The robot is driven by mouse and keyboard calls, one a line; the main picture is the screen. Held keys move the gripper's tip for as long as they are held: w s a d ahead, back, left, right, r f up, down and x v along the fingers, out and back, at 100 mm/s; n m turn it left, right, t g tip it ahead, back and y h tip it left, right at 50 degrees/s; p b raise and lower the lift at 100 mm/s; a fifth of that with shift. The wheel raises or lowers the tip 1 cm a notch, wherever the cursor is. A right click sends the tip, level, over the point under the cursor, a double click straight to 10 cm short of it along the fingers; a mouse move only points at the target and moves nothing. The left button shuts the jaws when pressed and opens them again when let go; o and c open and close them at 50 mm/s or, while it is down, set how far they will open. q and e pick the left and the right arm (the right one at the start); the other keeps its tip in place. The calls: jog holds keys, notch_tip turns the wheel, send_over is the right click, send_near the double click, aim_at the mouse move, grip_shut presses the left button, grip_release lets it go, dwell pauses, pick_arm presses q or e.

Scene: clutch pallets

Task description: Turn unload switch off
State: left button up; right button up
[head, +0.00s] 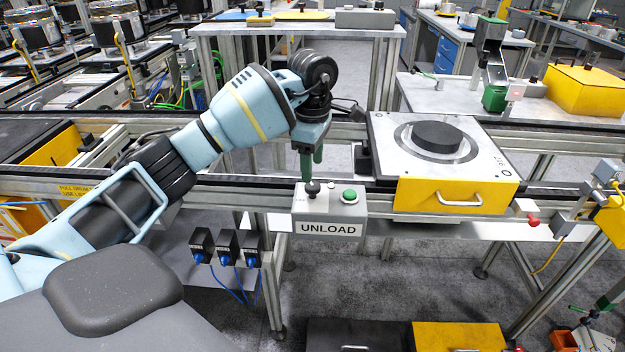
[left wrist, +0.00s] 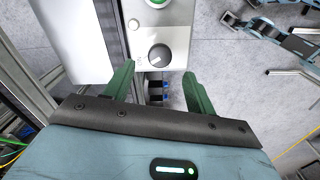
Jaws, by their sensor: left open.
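The unload switch box (head: 330,207) is a grey box labelled UNLOAD on the rail's front side. On its top are a black rotary switch (head: 313,187) and a green button (head: 349,196). In the left wrist view the black knob (left wrist: 159,56) shows with a light pointer line, and the green button (left wrist: 157,2) is cut by the top edge. My left gripper (head: 311,172) points down just above the knob. In the left wrist view its green fingers (left wrist: 158,85) are apart and empty, with the knob slightly beyond the gap. My right gripper is not in view.
A pallet plate with a black disc (head: 437,136) and a yellow handled front (head: 452,196) stands right of the box. Black boxes with blue connectors (head: 228,246) hang lower left. A red knob (head: 533,220) sits at the right rail.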

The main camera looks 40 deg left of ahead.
aim_at(313, 185)
pick_arm(q)
jog(key=shift+f, duration=2.7)
jog(key=shift+c, duration=0.4)
jog(key=c, duration=0.9)
